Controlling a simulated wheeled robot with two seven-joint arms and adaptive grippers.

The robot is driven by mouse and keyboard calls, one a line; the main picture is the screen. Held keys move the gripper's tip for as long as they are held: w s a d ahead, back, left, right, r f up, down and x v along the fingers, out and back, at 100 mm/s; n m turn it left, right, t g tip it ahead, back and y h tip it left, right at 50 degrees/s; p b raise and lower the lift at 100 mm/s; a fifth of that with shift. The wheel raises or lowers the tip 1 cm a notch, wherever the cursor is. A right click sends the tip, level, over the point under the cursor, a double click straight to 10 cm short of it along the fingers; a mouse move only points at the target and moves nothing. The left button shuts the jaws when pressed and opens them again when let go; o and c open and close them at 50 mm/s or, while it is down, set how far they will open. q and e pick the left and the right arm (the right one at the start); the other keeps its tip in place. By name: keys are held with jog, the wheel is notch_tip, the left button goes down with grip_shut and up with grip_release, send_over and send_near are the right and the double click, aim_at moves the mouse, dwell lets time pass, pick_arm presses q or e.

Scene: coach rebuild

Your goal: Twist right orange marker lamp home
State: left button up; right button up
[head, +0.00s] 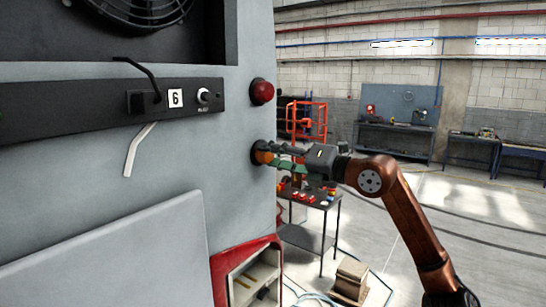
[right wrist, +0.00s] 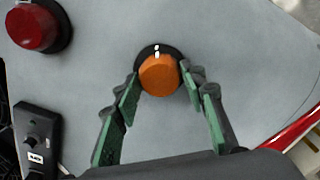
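The right orange marker lamp (head: 262,154) sits in a black round base near the right edge of the grey coach panel. In the right wrist view the orange lamp (right wrist: 160,76) is at top centre, with short white marks at its upper edge and on the black base (right wrist: 149,50). My right gripper (head: 274,157) reaches in from the right at the lamp. Its green-padded fingers (right wrist: 160,84) stand spread on either side of the lamp, with a small gap visible at the left finger. Contact on the right side is unclear. My left gripper is not in view.
A red lamp (head: 261,92) protrudes from the panel above the orange one. A black strip with a knob (head: 204,96) and a number 6 plate is at left. A small table (head: 316,203) with coloured parts stands behind my gripper. Open floor lies right.

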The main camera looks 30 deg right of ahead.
jog(key=o, duration=0.4)
jog(key=shift+d, duration=0.15)
jog(key=shift+o, duration=0.2)
jog(key=shift+s, duration=0.1)
jog(key=v, duration=1.1)
jog(key=shift+s, duration=0.35)
jog(key=shift+d, duration=0.15)
